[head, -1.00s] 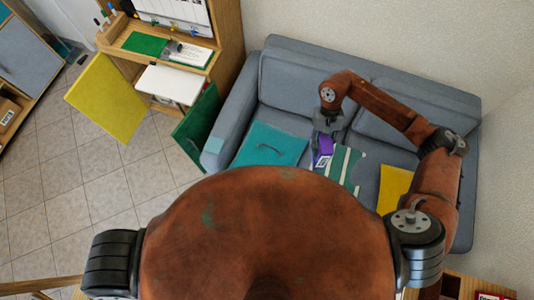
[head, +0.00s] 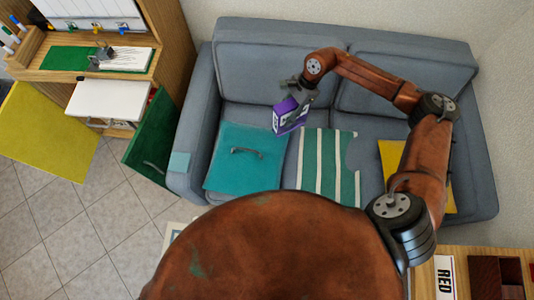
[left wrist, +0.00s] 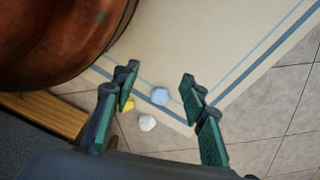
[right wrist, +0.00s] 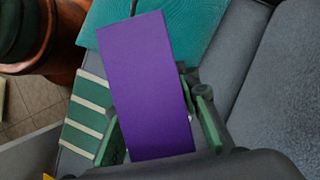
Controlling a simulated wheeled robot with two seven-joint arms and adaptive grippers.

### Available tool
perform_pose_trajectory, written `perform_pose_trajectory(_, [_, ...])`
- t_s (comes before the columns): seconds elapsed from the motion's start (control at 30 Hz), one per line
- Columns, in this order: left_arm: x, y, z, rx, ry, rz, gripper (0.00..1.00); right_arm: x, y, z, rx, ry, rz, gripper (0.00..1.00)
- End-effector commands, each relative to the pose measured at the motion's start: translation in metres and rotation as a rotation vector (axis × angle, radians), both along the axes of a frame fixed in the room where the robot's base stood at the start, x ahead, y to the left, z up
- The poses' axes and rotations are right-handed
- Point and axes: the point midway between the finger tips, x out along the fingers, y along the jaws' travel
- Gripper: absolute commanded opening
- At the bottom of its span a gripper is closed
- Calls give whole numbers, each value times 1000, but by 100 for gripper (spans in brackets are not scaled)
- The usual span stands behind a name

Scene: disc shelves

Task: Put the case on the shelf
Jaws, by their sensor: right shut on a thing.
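The case (head: 290,116) is a purple box with a white label on one side. My right gripper (head: 297,96) is shut on it and holds it over the sofa seat, near the teal drawer-like panel. In the right wrist view a broad plain purple face of the case (right wrist: 147,88) shows between the fingers. My left gripper (left wrist: 159,76) is open and empty in the left wrist view, above a pale rug. A wooden shelf unit (head: 432,262) with a "RED" label shows at the bottom right of the head view, mostly cut off.
The grey sofa (head: 260,55) carries the teal panel (head: 225,175), a green-striped cloth (head: 311,165) and a yellow piece (head: 391,158). A wooden desk (head: 165,60) with an open green door stands at upper left.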

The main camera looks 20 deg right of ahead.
Motion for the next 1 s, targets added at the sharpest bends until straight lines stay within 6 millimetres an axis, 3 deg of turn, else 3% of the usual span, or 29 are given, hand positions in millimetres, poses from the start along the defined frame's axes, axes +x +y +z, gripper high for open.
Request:
perform_pose_trajectory(0.03, [-1,0,-16,-1,14,3,40,11,-4,-27,-1,6,-80,0])
perform_pose_trajectory(0.2, [4,-2,-25,-3,41,13,40,45,-14,-59,-2,6,-354,0])
perform_pose_trajectory(0.47, [9,-3,-24,-5,62,20,40,74,-24,-78,0,0,-587,0])
perform_pose_trajectory(0.57, [13,-4,-19,-6,63,20,40,77,-25,-84,1,1,-615,0])
perform_pose_trajectory(0.8, [29,-14,16,-19,61,20,40,76,-26,-122,-1,4,-620,0])
perform_pose_trajectory(1.0, [35,-20,38,-26,61,18,40,77,-26,-139,0,1,-620,0])
